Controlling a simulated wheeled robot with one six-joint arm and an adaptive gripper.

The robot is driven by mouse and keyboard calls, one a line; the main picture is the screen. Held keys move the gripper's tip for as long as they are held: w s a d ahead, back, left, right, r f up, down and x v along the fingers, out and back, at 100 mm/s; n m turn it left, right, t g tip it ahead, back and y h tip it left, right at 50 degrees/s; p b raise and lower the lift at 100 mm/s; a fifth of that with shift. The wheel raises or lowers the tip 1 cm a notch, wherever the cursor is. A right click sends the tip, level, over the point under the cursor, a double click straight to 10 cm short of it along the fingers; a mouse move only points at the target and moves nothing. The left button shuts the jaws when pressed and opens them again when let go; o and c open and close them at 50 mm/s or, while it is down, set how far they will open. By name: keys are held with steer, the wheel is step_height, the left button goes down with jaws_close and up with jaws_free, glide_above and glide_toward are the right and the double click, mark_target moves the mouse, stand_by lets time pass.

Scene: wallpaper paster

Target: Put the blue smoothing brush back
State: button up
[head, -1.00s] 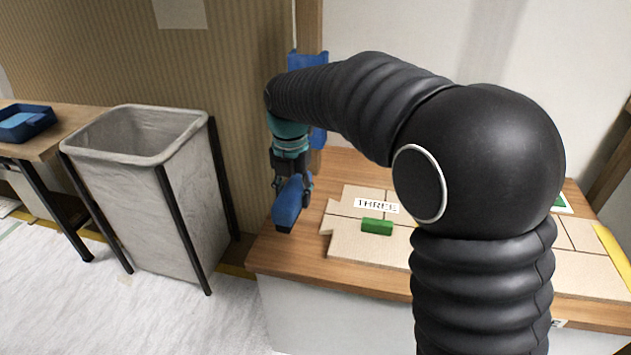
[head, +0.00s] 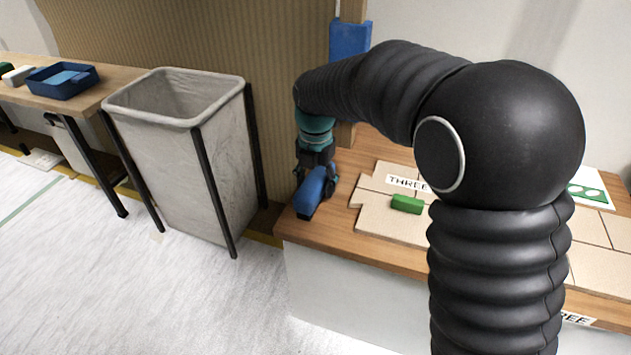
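My gripper (head: 317,174) points down and is shut on the blue smoothing brush (head: 311,193), which hangs tilted over the left edge of the wooden worktable (head: 346,225). The frame does not clearly show whether the brush touches the table. A blue tray (head: 85,84) with a lighter blue inside sits on the side table at the far left. A blue holder-like thing (head: 347,42) is on the post behind my arm, and its lower part is hidden.
A grey lined bin (head: 190,165) in a black frame stands between the side table (head: 108,90) and the worktable. A green block (head: 407,204) lies on beige panels (head: 385,221) marked THREE. White and green items lie beside the tray. Floor at the front left is clear.

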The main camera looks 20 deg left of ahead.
mark_target(316, 178)
steer(key=shift+f, duration=0.15)
step_height(316, 178, up, 14)
steer(key=p, duration=0.1)
steer(key=shift+p, duration=0.35)
stand_by(0.4)
steer(key=s+d+r+m+t, duration=0.15)
steer(key=s+d+m, duration=0.25)
steer(key=d+m, duration=0.45)
steer(key=s+d+r+m+t, duration=0.1)
steer(key=s+d+r+m, duration=0.15)
steer(key=d+m, duration=0.6)
steer(key=s+d+f+m+t+p, duration=0.1)
steer(key=s+d+f+m+t, duration=0.2)
steer(key=s+d+m, duration=1.1)
step_height(316, 178, down, 2)
steer(key=m, duration=0.3)
steer(key=shift+s+d+f, duration=0.15)
steer(key=shift+s+d, duration=0.05)
steer(key=shift+s, duration=0.2)
